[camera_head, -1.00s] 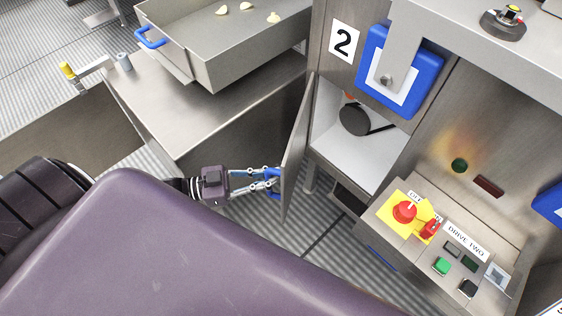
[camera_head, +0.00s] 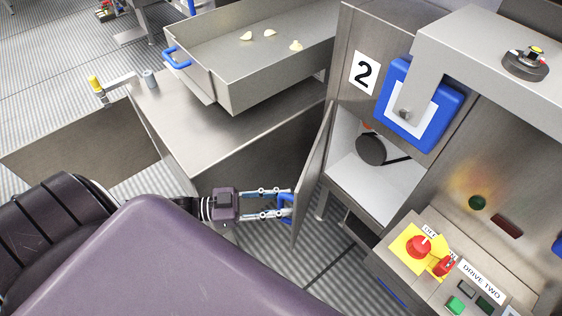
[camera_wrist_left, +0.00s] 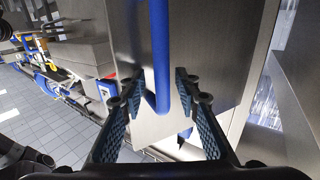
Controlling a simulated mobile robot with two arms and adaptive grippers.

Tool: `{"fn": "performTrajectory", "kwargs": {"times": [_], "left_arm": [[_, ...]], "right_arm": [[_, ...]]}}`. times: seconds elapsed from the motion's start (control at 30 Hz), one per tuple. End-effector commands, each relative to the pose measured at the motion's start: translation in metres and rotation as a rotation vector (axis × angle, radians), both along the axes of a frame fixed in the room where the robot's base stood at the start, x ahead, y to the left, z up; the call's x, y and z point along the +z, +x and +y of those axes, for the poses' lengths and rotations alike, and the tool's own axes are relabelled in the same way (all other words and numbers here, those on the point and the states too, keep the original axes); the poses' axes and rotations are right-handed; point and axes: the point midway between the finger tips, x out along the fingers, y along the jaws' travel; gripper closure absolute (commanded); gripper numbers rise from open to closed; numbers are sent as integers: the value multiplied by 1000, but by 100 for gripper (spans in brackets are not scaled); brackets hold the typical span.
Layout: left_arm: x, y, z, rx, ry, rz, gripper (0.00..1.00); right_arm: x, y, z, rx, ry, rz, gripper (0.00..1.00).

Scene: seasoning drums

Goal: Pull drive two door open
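The drive two door (camera_head: 313,180) is a grey metal panel, swung well out from its cabinet, with the white interior (camera_head: 385,180) and a dark pulley and belt (camera_head: 371,149) exposed. Its blue handle (camera_head: 286,209) is on the outer face. My left gripper (camera_head: 283,203) is open at the handle, its two fingers spread apart. In the left wrist view, the blue handle (camera_wrist_left: 160,55) passes between the open fingertips (camera_wrist_left: 158,82), with gaps on both sides. My right gripper is not in view.
The drive two control box (camera_head: 405,258) with a red knob (camera_head: 418,246) stands at lower right. A metal tray (camera_head: 260,80) holding pale pieces is above the bench (camera_head: 180,115). Another metal panel (camera_head: 85,150) stands out at left. Striped floor shows below the door.

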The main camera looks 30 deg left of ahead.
Motion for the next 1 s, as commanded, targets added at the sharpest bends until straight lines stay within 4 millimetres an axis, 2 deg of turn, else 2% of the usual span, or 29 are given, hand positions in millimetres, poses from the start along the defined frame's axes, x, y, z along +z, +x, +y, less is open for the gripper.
{"fn": "performTrajectory", "kwargs": {"times": [0.17,0.4,0.6,0.73,1.0], "left_arm": [[-1,-15,19,1,5,2,70],[-2,-48,60,0,4,6,70],[-1,-68,84,1,3,4,70],[-1,-74,92,0,2,3,70],[-1,-75,93,0,1,2,70]], "right_arm": [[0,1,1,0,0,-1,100],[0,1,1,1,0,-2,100],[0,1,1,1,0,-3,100],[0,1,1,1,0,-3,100],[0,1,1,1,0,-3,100]]}}
